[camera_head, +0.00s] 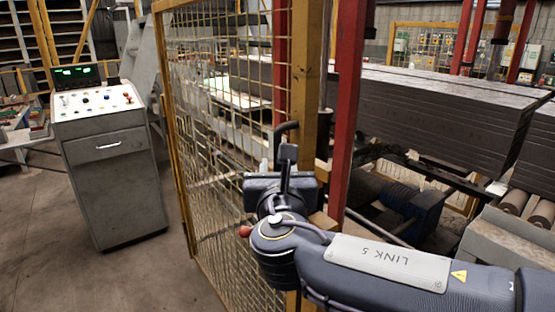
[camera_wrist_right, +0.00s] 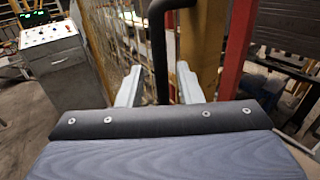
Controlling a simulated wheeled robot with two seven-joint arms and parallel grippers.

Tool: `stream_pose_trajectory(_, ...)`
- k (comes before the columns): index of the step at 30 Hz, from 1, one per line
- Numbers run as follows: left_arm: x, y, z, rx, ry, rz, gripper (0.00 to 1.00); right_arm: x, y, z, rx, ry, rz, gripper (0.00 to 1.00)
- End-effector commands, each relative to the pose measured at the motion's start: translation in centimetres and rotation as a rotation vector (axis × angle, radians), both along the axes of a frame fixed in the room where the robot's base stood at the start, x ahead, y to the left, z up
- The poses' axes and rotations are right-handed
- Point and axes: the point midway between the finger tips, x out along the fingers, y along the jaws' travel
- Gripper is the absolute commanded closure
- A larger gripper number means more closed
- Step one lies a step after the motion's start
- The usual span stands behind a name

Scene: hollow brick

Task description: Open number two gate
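A yellow-framed wire mesh gate (camera_head: 222,130) stands in the middle of the head view, beside a red post (camera_head: 347,110). Its black handle (camera_head: 287,128) is an upright bar with a bent top near the yellow upright on the gate's right side. My right gripper (camera_head: 287,165) is at the handle's lower part. In the right wrist view the two grey fingers are apart, with the black handle (camera_wrist_right: 159,50) between them in the picture. I cannot tell whether a finger touches it. No gate number is readable. My left gripper is not in view.
A grey control cabinet (camera_head: 110,170) with buttons and a green-lit display stands on the left. Bare floor (camera_head: 190,280) lies between it and the gate. Behind the gate are stacked dark slabs (camera_head: 430,105) and a roller conveyor (camera_head: 530,205).

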Motion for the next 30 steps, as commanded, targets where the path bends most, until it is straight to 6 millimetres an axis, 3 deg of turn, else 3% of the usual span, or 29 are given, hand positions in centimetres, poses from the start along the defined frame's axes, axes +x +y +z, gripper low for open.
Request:
stream_pose_trajectory(6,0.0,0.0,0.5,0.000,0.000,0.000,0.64,2.6,0.1,0.0,0.001,0.001,-0.001,0.67)
stream_pose_trajectory(16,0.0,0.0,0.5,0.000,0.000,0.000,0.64,3.1,0.1,0.0,0.002,0.001,0.000,0.67)
stream_pose_trajectory(24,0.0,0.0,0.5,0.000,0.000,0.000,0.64,3.0,0.1,0.0,0.002,0.001,0.000,1.00)
stream_pose_trajectory(30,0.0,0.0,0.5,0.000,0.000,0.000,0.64,3.0,0.1,0.0,0.003,0.001,0.000,1.00)
